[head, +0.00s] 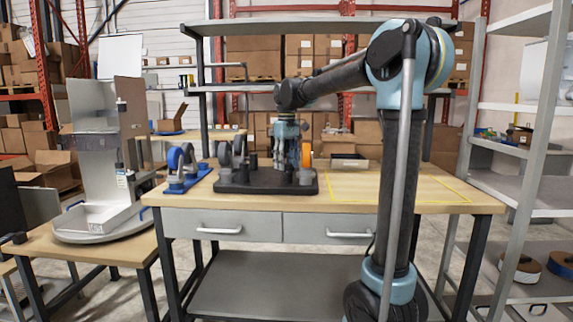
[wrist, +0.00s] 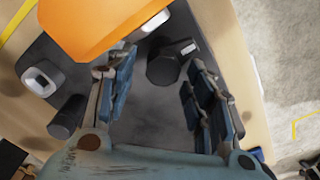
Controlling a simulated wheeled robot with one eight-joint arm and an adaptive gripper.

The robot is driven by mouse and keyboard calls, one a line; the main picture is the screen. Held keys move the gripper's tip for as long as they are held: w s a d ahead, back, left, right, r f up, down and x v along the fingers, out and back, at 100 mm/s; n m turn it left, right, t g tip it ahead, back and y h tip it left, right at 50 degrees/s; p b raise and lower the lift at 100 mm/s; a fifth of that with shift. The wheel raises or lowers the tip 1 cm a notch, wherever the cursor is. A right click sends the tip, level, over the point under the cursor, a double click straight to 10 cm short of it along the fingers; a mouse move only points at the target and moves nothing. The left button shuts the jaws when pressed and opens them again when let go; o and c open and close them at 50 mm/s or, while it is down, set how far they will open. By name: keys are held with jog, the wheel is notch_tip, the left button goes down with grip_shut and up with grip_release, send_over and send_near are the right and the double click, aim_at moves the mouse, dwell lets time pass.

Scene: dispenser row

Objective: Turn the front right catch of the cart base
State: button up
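The cart base (head: 265,188) is a black plate on the wooden workbench, with wheels and dark upright parts on it. Its bare dark surface also shows in the wrist view (wrist: 155,125). My gripper (head: 290,163) points down over the right half of the base. In the wrist view my gripper (wrist: 162,95) is open, its blue-grey fingers wide apart with nothing held between them. A dark cylinder with a light-tipped arm (wrist: 165,66) stands just beyond the fingers. I cannot tell for certain which part is the front right catch.
A blue holder (head: 187,183) with a blue wheel stands left of the base. The bench right of the base is clear, with a yellow outline. Shelving (head: 525,105) stands at the right.

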notch_tip(320, 180, up, 12)
dwell(0.8)
